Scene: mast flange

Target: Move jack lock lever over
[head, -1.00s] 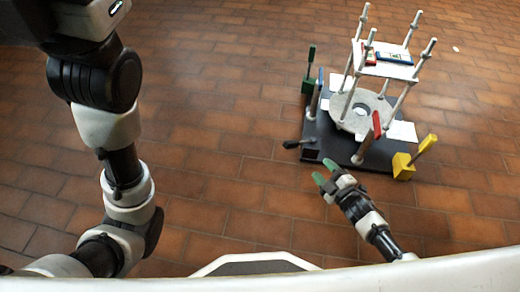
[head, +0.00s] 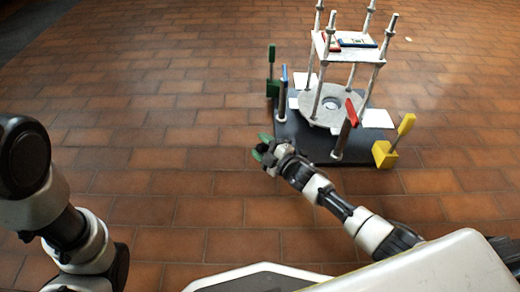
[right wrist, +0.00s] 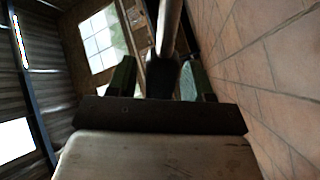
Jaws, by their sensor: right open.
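The flange stand has a dark base plate (head: 320,151) on the floor. In the head view my right gripper (head: 262,147) is at the plate's front left corner, with its green fingers apart. It covers the spot where a black-handled lever showed earlier. In the right wrist view a grey rod (right wrist: 169,28) with a dark end (right wrist: 161,78) lies between the open fingers (right wrist: 158,76). I cannot tell whether they touch it. Other levers are green (head: 271,58), blue (head: 284,75), red (head: 352,112) and yellow (head: 406,125). My left gripper is out of view.
A grey round flange (head: 312,108) sits on the plate between upright rods. They carry a white shelf (head: 345,52) with small flat items. White sheets (head: 377,118) lie beside the flange. The brick-tiled floor is clear to the left.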

